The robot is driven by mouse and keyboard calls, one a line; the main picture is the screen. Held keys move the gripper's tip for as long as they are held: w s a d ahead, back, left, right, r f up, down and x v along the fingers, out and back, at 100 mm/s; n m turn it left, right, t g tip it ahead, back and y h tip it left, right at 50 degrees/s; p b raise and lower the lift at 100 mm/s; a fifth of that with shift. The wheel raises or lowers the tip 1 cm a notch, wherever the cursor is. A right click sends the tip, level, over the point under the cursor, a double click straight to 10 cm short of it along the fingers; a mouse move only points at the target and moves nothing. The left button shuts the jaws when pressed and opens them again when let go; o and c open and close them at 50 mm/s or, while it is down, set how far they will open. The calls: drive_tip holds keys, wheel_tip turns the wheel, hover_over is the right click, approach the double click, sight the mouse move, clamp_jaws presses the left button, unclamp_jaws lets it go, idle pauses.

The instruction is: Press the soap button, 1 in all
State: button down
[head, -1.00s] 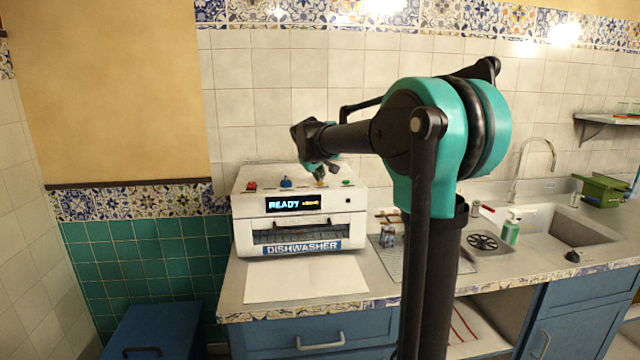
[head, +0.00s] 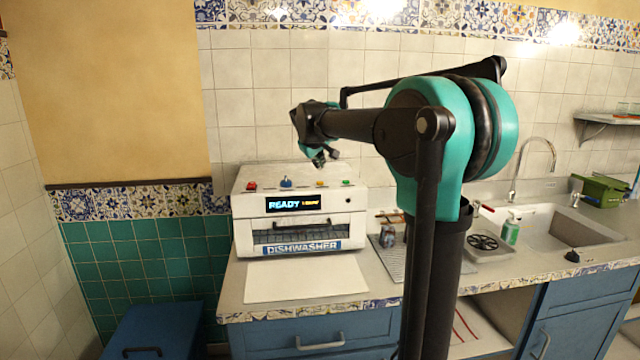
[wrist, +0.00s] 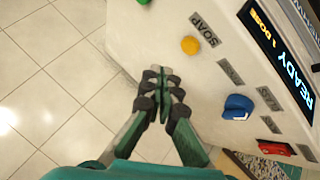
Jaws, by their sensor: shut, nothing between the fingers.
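The white dishwasher (head: 300,224) stands on the counter with a row of coloured controls on top. The yellow button (head: 320,184) also shows in the wrist view (wrist: 190,45), beside a label (wrist: 206,28) reading SOAP. My gripper (head: 325,158) is above the dishwasher top, higher than the yellow button and apart from it. In the wrist view its fingertips (wrist: 160,76) are together and empty, left of and below the yellow button. The display (wrist: 285,55) reads READY and 1 DOSE.
A blue knob (wrist: 237,107) and a red button (wrist: 276,148) sit along the same panel, with a green button (head: 346,182) at its right end in the head view. The tiled wall (head: 250,100) rises close behind. A soap bottle (head: 511,230) stands by the sink.

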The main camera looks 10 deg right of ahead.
drive_tip(key=shift+r, duration=1.05)
drive_tip(key=shift+s, duration=0.1)
